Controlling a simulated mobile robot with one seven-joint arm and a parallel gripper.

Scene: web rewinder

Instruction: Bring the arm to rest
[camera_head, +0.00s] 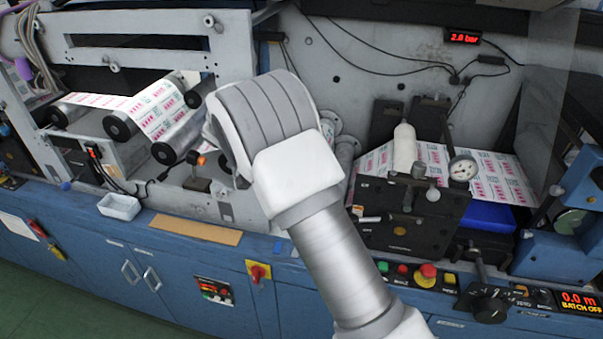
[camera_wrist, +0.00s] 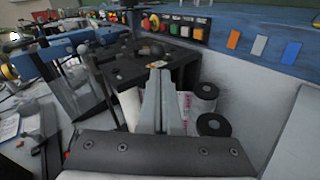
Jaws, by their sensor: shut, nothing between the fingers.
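My gripper (camera_wrist: 160,75) shows in the wrist view, its two grey fingers together and empty. Behind the fingers are a dark machine block and a white web with pink print (camera_wrist: 185,103). The fingers appear apart from both, though the distance is hard to judge. In the head view my raised arm crosses the middle of the picture, in front of the machine. My gripper is hidden there behind the arm's rounded grey and white link.
The rewinder has printed rolls (camera_head: 160,107) at left and a dark block with a dial gauge (camera_head: 462,168) at right. A white tray (camera_head: 119,206) and a tan board (camera_head: 195,229) lie on the blue front ledge. Control buttons (camera_head: 427,271) line the front at right.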

